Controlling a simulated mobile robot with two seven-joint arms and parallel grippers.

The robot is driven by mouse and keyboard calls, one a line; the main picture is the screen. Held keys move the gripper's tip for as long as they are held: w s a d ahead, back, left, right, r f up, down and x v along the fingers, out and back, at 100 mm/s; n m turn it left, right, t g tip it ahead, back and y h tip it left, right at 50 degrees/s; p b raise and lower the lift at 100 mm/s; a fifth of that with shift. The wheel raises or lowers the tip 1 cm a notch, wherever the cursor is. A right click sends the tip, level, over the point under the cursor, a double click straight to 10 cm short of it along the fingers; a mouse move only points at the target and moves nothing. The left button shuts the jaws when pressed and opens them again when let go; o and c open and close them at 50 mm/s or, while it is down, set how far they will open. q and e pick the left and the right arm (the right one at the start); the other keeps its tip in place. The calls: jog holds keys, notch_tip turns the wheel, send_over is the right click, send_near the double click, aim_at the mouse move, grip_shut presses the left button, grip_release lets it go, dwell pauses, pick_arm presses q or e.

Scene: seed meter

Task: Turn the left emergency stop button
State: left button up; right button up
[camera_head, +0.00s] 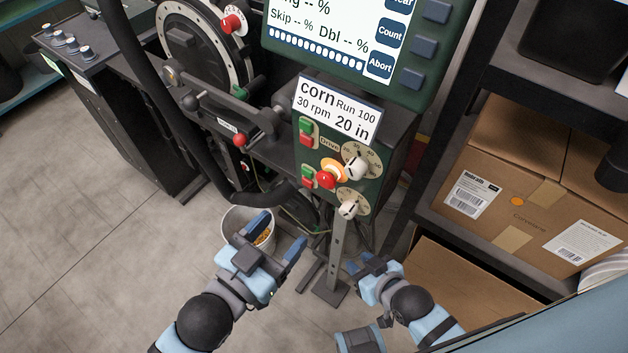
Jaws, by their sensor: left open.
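A red mushroom-shaped button (325,180) on an orange-yellow base sits on the green control panel (312,152), between green and red push buttons at its left and dials at its right. Another red knob (232,24) with a pale dial stands on the machine at upper left. My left gripper (277,236) is open and empty, below and left of the panel, in front of a white bucket. My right gripper (364,262) is below the panel, to the right of its metal post, apart from the button. I cannot tell how far its fingers are apart.
The white bucket (232,218) with orange-yellow contents stands below the machine. A red-tipped lever (240,139) sticks out left of the panel. A display (345,38) hangs above. Cardboard boxes (525,205) fill the shelf at right. The floor at left is clear.

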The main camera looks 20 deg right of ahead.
aim_at(323, 184)
pick_arm(q)
jog(key=x, duration=1.3)
jog(key=shift+d, duration=0.1)
jog(key=shift+p, duration=0.3)
jog(key=c, duration=0.9)
